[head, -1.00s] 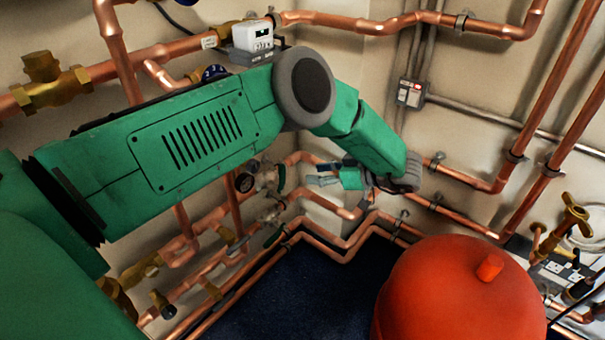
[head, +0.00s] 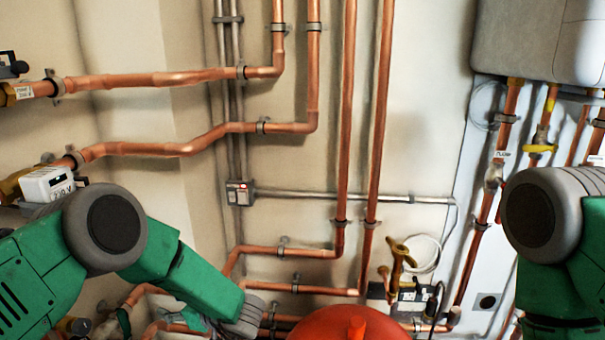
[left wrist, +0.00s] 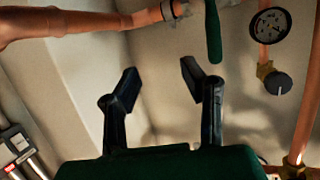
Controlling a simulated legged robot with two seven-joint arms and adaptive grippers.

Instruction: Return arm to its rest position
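My left arm (head: 170,270) comes in from the lower left of the head view, bent at a grey joint, with its wrist end low near the copper pipes. My left gripper (left wrist: 157,82) shows in the left wrist view with its two black fingers apart and nothing between them. Bare pale wall shows behind the fingers. In the head view the left gripper is mostly cut off at the bottom edge. My right arm (head: 560,260) is bent at the right edge of the head view. My right gripper is out of view.
Copper pipes (head: 345,130) run up and along the walls. A green lever handle (left wrist: 213,35) and a dial gauge (left wrist: 269,25) are close to the left gripper's right finger. A red-orange vessel (head: 340,325) stands low in the middle. A brass valve (head: 402,255) is right of it.

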